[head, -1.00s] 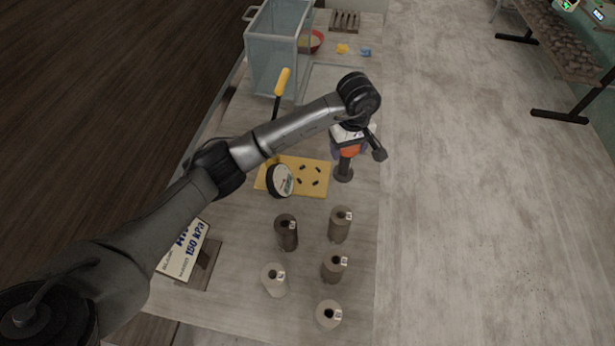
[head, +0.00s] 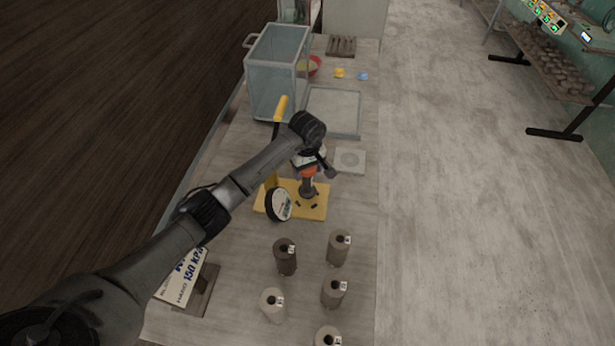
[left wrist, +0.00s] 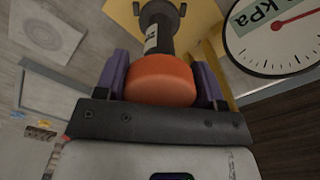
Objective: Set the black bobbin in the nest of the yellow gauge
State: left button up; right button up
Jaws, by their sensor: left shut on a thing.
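My left gripper (head: 308,174) is shut on the black bobbin (head: 308,188), and an orange rounded part shows between its fingers. In the left wrist view the dark bobbin (left wrist: 159,32) extends away from the purple fingers, with a pale label on its side. The bobbin is over the yellow gauge (head: 318,211), a flat plate with a round white dial (head: 281,205) at its left. Small dark pegs of the nest show around the bobbin's lower end. I cannot tell whether the bobbin touches the plate. My right gripper is not in view.
Several labelled clay cylinders (head: 338,250) stand in front of the gauge. A pale square plate with a ring (head: 350,160) and a shallow tray (head: 333,112) lie behind it.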

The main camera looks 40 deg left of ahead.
aim_at(307, 178)
pick_arm(q)
jog(key=shift+f, duration=1.85)
jog(key=shift+f, duration=0.2)
jog(key=o, duration=1)
jog(key=shift+o, duration=0.2)
jog(key=shift+r, duration=2.95)
jog(key=shift+d, duration=0.1)
